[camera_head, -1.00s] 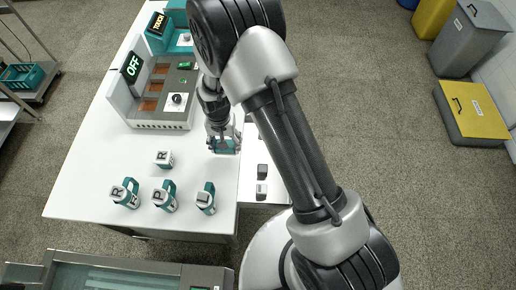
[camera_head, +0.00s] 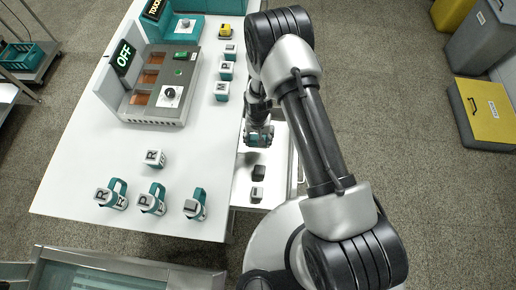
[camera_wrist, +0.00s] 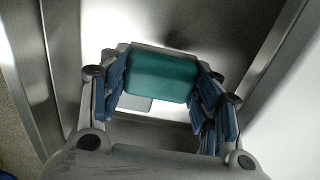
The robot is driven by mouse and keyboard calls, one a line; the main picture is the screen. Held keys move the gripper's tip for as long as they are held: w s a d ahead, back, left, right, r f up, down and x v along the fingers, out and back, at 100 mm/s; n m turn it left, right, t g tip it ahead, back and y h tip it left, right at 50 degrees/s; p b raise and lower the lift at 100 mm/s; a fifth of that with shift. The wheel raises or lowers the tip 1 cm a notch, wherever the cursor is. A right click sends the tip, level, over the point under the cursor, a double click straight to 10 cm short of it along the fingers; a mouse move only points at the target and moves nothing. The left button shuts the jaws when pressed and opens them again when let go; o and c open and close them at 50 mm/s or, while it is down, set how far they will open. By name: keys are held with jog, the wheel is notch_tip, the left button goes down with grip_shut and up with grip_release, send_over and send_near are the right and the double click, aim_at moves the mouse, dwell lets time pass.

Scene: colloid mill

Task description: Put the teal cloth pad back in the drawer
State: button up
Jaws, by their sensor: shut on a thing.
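The teal cloth pad (camera_wrist: 160,75) is held between the blue-padded fingers of my gripper (camera_wrist: 160,90) in the wrist view. In the head view my gripper (camera_head: 259,136) is over the open drawer (camera_head: 245,190) at the right side of the white table, and only a little teal of the pad shows there. The drawer's metal walls and pale floor surround the pad in the wrist view. I cannot tell whether the pad touches the drawer floor. Two small dark-and-white blocks (camera_head: 258,172) (camera_head: 257,194) lie in the drawer's near part.
The white table (camera_head: 120,165) holds a machine with a green OFF display (camera_head: 124,56). Several lettered teal-handled cups (camera_head: 152,197) stand along its near edge, with a white R block (camera_head: 155,158) behind them. More lettered blocks (camera_head: 225,70) stand right of the machine.

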aim_at(258, 151)
jog(key=shift+f+b, duration=0.8)
jog(key=shift+f, duration=3.1)
jog(key=shift+f, duration=0.25)
jog(key=o, duration=0.6)
jog(key=shift+r, duration=0.1)
jog(key=shift+o, duration=0.2)
jog(key=shift+r, duration=0.1)
notch_tip(258, 151, up, 12)
jog(key=p, duration=0.3)
jog(key=shift+r, duration=0.1)
